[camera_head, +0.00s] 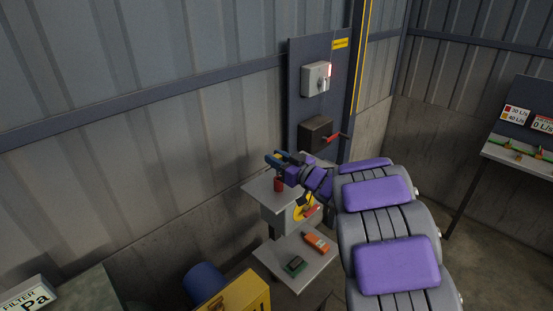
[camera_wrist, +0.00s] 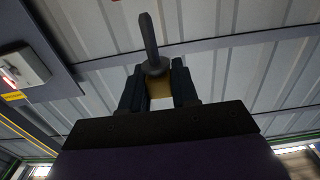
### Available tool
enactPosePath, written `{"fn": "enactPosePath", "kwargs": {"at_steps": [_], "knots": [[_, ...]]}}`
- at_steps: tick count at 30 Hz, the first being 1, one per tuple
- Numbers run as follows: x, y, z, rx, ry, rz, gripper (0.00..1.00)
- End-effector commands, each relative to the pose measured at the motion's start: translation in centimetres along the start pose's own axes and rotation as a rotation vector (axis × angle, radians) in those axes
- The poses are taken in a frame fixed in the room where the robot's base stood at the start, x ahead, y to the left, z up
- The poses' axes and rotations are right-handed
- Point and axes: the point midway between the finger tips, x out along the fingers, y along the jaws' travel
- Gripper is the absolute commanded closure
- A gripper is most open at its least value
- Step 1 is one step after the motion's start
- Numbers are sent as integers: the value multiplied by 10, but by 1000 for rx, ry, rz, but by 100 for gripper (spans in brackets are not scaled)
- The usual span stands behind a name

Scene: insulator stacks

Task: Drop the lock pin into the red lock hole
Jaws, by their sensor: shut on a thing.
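My gripper (camera_head: 277,158) is at the upper shelf of a small stand, left of the wall panel. In the wrist view my gripper (camera_wrist: 158,85) is shut on what looks like the lock pin (camera_wrist: 149,35), a dark grey rod with a round collar, pointing away from the fingers. A yellowish part shows between the fingers. In the head view the pin cannot be made out clearly. A dark box (camera_head: 316,130) with a red lever (camera_head: 334,137) is mounted on the panel, right of and above my gripper. I cannot make out a red lock hole in either view.
A red cylinder (camera_head: 278,185) stands on the upper shelf (camera_head: 257,190), just below my gripper. The lower shelf (camera_head: 281,245) holds an orange item (camera_head: 316,242) and a green device (camera_head: 295,265). A light grey switch box (camera_head: 315,79) sits higher on the panel (camera_head: 299,55).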

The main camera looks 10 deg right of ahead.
Motion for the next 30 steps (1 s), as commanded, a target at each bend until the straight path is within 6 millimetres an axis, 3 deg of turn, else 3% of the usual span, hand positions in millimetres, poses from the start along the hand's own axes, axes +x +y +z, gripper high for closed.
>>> {"fn": "enactPosePath", "kwargs": {"at_steps": [6, 18, 30], "knots": [[8, -12, 0, -8, -7, -4, 100], [-12, 18, 0, 13, 7, 3, 100], [-4, 5, 0, 2, 0, 1, 100]]}}
